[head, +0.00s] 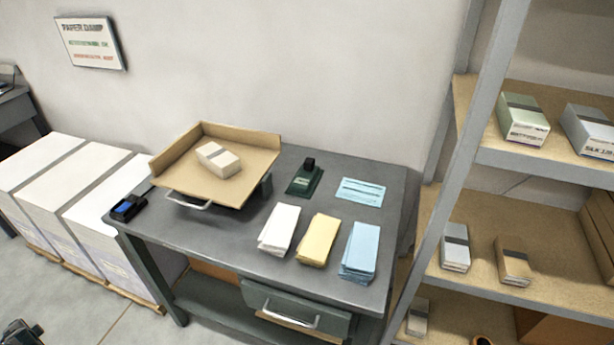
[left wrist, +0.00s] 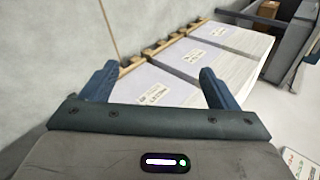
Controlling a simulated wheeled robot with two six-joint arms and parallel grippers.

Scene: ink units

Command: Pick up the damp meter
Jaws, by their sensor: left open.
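The damp meter appears to be the small dark device with a blue screen (head: 128,207) on the front left corner of the grey table (head: 205,238). It lies flat with nothing on it. My left gripper (left wrist: 158,88) is open and empty in the left wrist view, with white paper stacks beyond its two blue fingers. A dark part of my left arm shows at the bottom left of the head view, well apart from the meter. The meter cannot be made out in the left wrist view. My right gripper is not in view.
A cardboard tray (head: 182,172) with a pale block (head: 218,159) stands right of the meter. Paper stacks (head: 98,207) on a pallet stand left of the table. White (head: 279,228), yellow (head: 318,240) and blue (head: 360,250) paper piles lie at the front right. Shelving (head: 490,158) stands at right.

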